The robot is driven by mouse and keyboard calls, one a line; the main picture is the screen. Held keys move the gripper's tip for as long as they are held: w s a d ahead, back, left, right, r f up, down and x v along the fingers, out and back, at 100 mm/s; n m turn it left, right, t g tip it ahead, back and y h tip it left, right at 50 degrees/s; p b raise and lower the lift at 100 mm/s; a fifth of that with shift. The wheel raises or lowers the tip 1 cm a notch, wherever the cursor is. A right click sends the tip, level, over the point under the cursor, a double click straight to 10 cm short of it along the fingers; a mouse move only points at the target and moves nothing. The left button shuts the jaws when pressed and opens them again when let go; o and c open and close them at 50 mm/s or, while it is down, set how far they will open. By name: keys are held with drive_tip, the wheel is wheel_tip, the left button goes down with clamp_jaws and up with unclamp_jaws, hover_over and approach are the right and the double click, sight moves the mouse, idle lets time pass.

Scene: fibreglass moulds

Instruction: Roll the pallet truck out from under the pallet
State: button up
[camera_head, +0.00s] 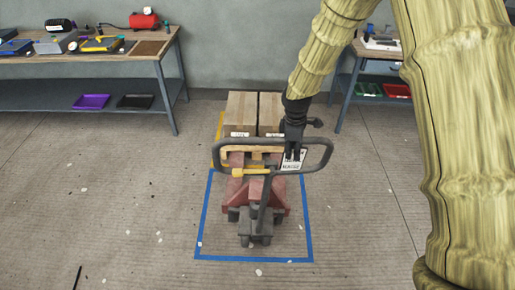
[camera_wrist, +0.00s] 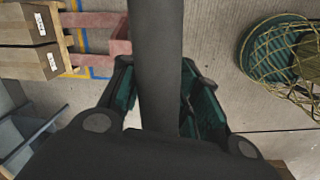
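The pallet truck (camera_head: 275,201) has a red body, dark wheels and a grey loop handle (camera_head: 322,165) with a yellow lever. Its front part stands inside a blue taped rectangle. The wooden pallet (camera_head: 238,154) behind it carries tall cardboard boxes (camera_head: 241,106); the forks are hidden below. My gripper (camera_head: 292,153) points down at the right part of the handle loop. In the wrist view the grey handle bar (camera_wrist: 156,60) passes between the teal fingers of my gripper (camera_wrist: 160,88). The fingers stand apart, with gaps beside the bar. Their contact with it is partly hidden.
A workbench (camera_head: 105,58) with tools stands at the back left, another bench (camera_head: 352,82) at the back right. Yellow tape (camera_head: 218,125) runs beside the pallet.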

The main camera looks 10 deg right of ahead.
drive_tip(key=o, duration=0.3)
drive_tip(key=shift+w+d+f, duration=0.15)
drive_tip(key=shift+f, duration=0.15)
drive_tip(key=shift+w, duration=0.15)
drive_tip(key=shift+a+r, duration=0.2)
drive_tip(key=shift+r, duration=0.05)
drive_tip(key=shift+w, duration=0.1)
drive_tip(key=w+d+r, duration=0.2)
drive_tip(key=w+r, duration=0.4)
drive_tip(key=w, duration=0.4)
wheel_tip(320, 180, up, 9)
drive_tip(key=s+a, duration=0.1)
drive_tip(key=s, duration=0.1)
drive_tip(key=shift+s+a+t, duration=0.15)
drive_tip(key=shift+s+t, duration=0.05)
drive_tip(key=shift+t, duration=0.1)
drive_tip(key=shift+f, duration=0.1)
idle(0.5)
